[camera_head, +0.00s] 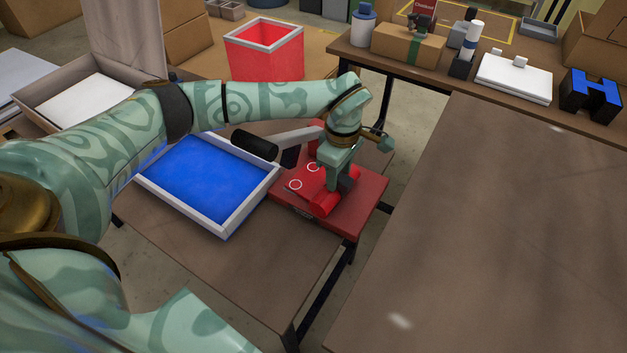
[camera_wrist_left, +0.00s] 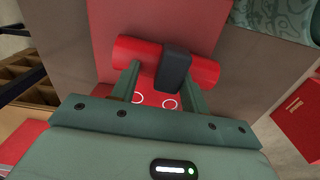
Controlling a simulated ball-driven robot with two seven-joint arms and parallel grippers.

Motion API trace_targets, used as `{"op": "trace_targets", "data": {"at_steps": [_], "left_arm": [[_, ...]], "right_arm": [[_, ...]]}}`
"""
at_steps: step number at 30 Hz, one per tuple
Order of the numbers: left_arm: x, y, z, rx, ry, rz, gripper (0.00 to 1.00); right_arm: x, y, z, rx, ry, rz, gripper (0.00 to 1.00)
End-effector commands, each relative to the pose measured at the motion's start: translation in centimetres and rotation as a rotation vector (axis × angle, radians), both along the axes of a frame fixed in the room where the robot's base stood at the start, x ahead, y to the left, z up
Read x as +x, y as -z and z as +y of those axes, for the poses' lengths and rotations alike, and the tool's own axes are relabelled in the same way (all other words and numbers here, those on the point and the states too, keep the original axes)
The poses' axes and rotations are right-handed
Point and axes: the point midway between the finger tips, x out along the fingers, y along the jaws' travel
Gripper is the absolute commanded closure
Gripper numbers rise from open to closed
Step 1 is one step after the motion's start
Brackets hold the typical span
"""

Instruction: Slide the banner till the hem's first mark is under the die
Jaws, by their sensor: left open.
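A red banner roll (camera_head: 326,204) lies on a red base (camera_head: 358,222) at the table's edge. Two white ring marks show beside it, a near one (camera_head: 295,184) and a far one (camera_head: 313,167). My left gripper (camera_head: 340,183) points down over the roll. In the left wrist view its open fingers (camera_wrist_left: 161,78) are on either side of a dark block (camera_wrist_left: 173,70) that lies across the roll (camera_wrist_left: 132,50); I cannot tell whether they touch it. The rings show between the fingers. The die cannot be made out clearly; my gripper and wrist hide part of the base.
A grey lever with a black grip (camera_head: 255,144) reaches left from the base. A blue-floored tray (camera_head: 250,208) stands beside it on the left. A red bin (camera_head: 264,50) stands behind. The large brown table (camera_head: 500,230) at the right is clear.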

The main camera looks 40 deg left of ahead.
Motion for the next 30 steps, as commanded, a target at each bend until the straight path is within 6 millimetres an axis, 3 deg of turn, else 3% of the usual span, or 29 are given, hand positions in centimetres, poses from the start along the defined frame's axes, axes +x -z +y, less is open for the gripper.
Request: {"op": "trace_targets", "data": {"at_steps": [1, 5, 12, 18, 24, 30], "left_arm": [[-0.8, 0.7, 0.0, 0.006, 0.002, 0.025, 0.47], [-0.6, -1.6, 0.1, 0.007, 0.002, 0.017, 0.47], [-0.4, -8.9, 0.0, 0.005, 0.002, -0.002, 0.47], [-0.3, -13.7, 0.0, 0.004, 0.003, -0.008, 0.47], [-0.3, -16.1, -0.1, 0.003, 0.002, -0.008, 0.47], [-0.2, -16.4, -0.1, 0.002, 0.002, -0.007, 0.47]], "right_arm": [[0.0, 0.0, 0.0, 0.0, 0.0, -0.001, 0.64], [0.4, -0.9, 0.0, 0.0, 0.0, -0.009, 0.64], [1.4, -3.1, 0.2, 0.002, 0.001, -0.034, 0.64], [1.9, -4.4, 0.2, 0.002, 0.001, -0.047, 0.64], [2.1, -5.0, 0.2, 0.002, 0.001, -0.052, 0.64], [2.2, -5.0, 0.2, 0.002, 0.001, -0.052, 0.64]]}}
